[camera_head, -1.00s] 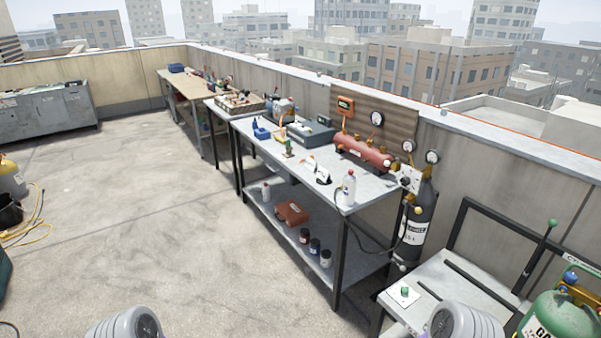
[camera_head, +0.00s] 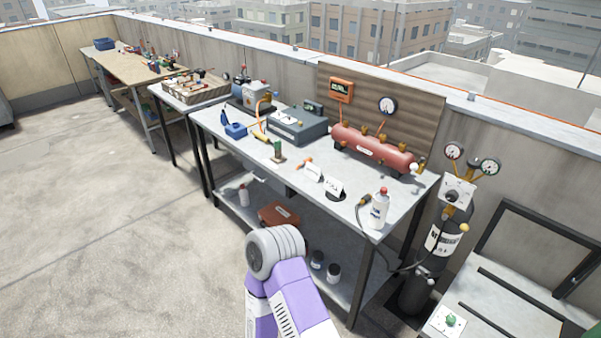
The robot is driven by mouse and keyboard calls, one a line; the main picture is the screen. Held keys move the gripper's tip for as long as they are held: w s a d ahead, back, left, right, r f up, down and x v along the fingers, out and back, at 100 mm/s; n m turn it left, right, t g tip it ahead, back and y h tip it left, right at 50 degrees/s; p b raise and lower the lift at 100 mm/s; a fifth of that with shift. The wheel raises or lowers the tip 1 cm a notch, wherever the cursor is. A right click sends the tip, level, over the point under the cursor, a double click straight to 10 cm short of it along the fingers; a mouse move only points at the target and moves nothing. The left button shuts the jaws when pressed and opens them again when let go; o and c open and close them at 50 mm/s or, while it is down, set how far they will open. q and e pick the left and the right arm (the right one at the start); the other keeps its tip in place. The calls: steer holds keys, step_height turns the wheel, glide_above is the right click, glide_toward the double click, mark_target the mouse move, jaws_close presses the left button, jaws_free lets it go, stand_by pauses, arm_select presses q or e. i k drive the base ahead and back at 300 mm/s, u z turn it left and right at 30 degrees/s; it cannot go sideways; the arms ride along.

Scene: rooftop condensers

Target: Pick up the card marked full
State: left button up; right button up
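Two small white cards stand on the grey metal workbench (camera_head: 228,158), near its front edge. The right-hand card (camera_head: 334,188) bears dark lettering that seems to read FULL, standing by a small black round piece. The lettering on the left-hand card (camera_head: 313,172) is too small to read. A purple and white link of my own arm with a grey round joint rises at the bottom middle, below the bench front. No gripper fingers show in this view.
A white bottle (camera_head: 377,208) stands right of the cards, and a red cylindrical tank (camera_head: 373,150) lies behind them. A grey box (camera_head: 297,127) is further left. A black gas cylinder (camera_head: 437,245) stands at the bench's right end. Open floor (camera_head: 90,220) lies left.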

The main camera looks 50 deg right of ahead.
mark_target(334, 187)
steer(key=z, duration=0.75)
steer(key=i, duration=1.15)
steer(key=z, duration=1.05)
